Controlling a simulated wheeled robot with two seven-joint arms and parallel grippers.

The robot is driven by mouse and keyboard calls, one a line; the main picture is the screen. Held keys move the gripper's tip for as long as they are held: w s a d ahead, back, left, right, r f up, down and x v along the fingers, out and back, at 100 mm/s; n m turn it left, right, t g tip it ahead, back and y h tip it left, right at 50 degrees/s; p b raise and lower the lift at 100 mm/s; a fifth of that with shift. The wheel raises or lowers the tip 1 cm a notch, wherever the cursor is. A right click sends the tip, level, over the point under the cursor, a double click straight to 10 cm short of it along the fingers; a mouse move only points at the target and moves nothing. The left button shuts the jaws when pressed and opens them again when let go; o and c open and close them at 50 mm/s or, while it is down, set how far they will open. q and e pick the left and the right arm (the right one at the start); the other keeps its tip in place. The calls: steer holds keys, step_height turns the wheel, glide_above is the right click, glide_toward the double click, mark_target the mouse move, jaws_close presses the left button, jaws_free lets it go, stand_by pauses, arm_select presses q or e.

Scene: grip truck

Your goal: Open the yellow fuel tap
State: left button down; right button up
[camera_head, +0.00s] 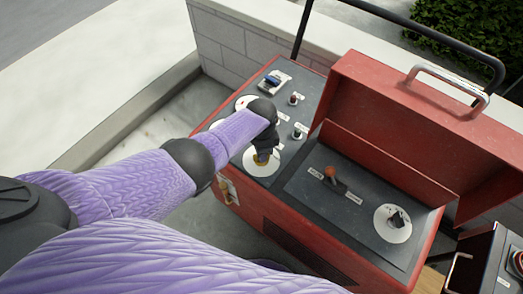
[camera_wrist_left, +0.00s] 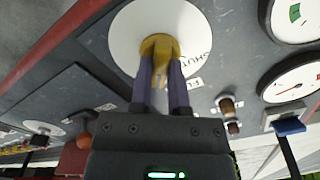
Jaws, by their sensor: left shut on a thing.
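The yellow fuel tap (camera_wrist_left: 158,47) sits at the middle of a white round dial plate (camera_wrist_left: 118,30) with "SHUT" lettering, seen in the left wrist view. My left gripper (camera_wrist_left: 165,75) is shut on the tap, with one dark finger on each side of it. In the head view the left gripper (camera_head: 264,148) points down onto the tap (camera_head: 261,158), at the front of the grey panel on the red machine (camera_head: 312,225). The gripper hides most of the tap there. My right gripper is not in view.
Right of the tap stand a raised red lid (camera_head: 395,110), an orange-red knob lever (camera_head: 331,173) and a black knob on a white dial (camera_head: 393,222). Small knobs, gauges (camera_wrist_left: 292,85) and a blue switch (camera_head: 272,81) lie behind. A block wall (camera_head: 235,45) borders the back.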

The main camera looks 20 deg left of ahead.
arm_select(q)
steer(key=shift+m, duration=0.9)
steer(key=c, duration=0.6)
jaws_free()
step_height(320, 180, up, 10)
steer(key=p, duration=0.6)
steer(key=shift+p, duration=0.4)
steer(key=shift+s+f, duration=0.1)
